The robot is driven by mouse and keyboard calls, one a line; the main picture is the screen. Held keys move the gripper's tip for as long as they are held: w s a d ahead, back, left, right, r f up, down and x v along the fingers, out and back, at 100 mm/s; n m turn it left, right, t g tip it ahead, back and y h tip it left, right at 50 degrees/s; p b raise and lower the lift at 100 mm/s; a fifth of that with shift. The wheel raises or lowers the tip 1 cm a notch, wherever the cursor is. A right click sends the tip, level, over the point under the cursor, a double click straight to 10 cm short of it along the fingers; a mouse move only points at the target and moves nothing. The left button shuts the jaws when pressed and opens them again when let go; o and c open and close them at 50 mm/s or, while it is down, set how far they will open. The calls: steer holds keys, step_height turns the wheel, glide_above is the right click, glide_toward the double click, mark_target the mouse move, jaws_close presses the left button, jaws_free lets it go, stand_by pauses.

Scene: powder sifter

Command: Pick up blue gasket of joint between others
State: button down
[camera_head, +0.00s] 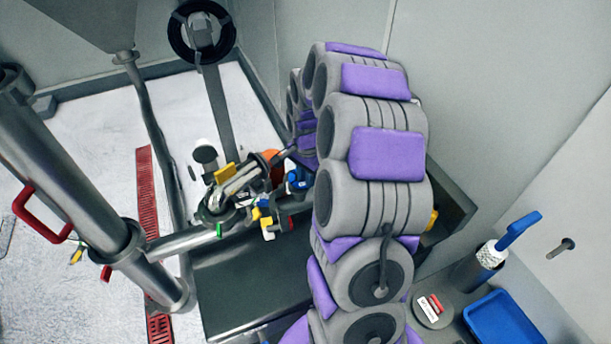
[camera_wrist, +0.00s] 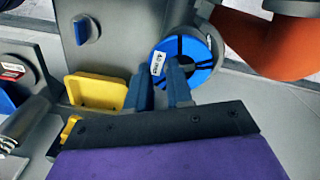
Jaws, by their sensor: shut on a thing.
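The blue gasket (camera_wrist: 207,74) is a round blue disc with black bands and a white label, seen in the wrist view just beyond the fingertips. My gripper (camera_wrist: 161,74) is shut on the gasket at its near left edge; the exact contact is partly hidden by the fingers. In the head view a blue part (camera_head: 298,181) shows beside the pipe joint, left of my arm. My arm hides much of the area around my gripper there.
A yellow part (camera_wrist: 98,90) lies left of the fingers and an orange part (camera_wrist: 265,45) right. Metal pipes (camera_head: 185,240) and a dark bench (camera_head: 240,285) surround the joint. A blue tray (camera_head: 505,318) and a brush (camera_head: 515,230) stand at right.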

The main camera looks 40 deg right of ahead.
steer(key=s+a+r, duration=0.1)
steer(key=s+a, duration=0.5)
steer(key=s, duration=0.7)
steer(key=shift+a+r+p, duration=0.2)
steer(key=shift+a+p, duration=0.1)
steer(key=shift+a, duration=0.1)
